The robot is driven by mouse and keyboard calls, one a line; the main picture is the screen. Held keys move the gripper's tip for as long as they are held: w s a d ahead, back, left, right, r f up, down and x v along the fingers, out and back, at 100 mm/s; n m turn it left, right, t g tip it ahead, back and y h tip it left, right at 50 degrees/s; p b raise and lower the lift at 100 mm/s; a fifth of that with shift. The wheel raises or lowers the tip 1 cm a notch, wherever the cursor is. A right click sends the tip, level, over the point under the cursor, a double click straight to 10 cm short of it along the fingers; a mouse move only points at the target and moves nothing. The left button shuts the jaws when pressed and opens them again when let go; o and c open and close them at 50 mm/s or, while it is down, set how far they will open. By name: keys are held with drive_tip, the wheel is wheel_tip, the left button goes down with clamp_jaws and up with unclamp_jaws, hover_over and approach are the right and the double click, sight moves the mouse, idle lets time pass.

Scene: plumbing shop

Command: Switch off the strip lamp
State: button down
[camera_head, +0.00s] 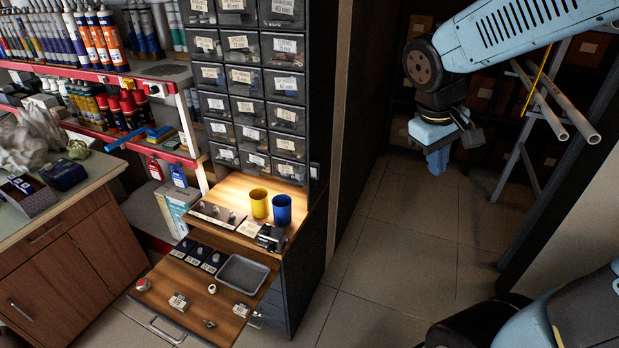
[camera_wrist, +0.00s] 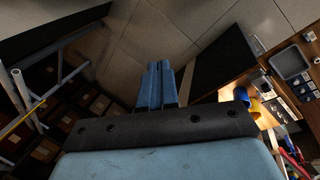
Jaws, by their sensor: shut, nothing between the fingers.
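The strip lamp's own body does not show; it seems hidden under the drawer cabinet (camera_head: 262,95). Warm light falls on the wooden shelf (camera_head: 232,190) below the cabinet, so the lamp looks lit. A small light grey box, perhaps a switch (camera_head: 315,171), sits on the cabinet's right edge just above the lit shelf. My gripper (camera_head: 437,165) hangs in the air to the right of the cabinet, well apart from it, fingers down. In the wrist view its blue fingers (camera_wrist: 158,85) are together and empty, and the lit shelf (camera_wrist: 229,92) is at the right.
A yellow cup (camera_head: 259,203) and a blue cup (camera_head: 282,209) stand on the lit shelf. Below, a pulled-out board (camera_head: 190,285) carries a grey tray (camera_head: 242,274) and small parts. Pipes on a rack (camera_head: 560,105) stand at the right. The tiled floor (camera_head: 410,240) between is clear.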

sight(312, 170)
drive_tip(key=w+a+f+n+t+h, duration=0.3)
drive_tip(key=w+a+f+n+h, duration=0.75)
drive_tip(key=f, duration=0.35)
drive_tip(key=w+a+f+n+t+y, duration=0.1)
drive_tip(key=a+f+n+t+y, duration=0.2)
drive_tip(key=a+f+n+t, duration=0.3)
drive_tip(key=w+a+f+n+t+y, duration=0.2)
drive_tip(key=a+f+n+t, duration=0.4)
drive_tip(key=a+n, duration=0.4)
drive_tip(key=a+t+y, duration=0.1)
drive_tip(key=a, duration=0.2)
drive_tip(key=shift+w+a+t, duration=0.3)
drive_tip(key=shift+a, duration=0.05)
drive_tip(key=x, duration=1.4)
drive_tip(key=shift+a, duration=0.15)
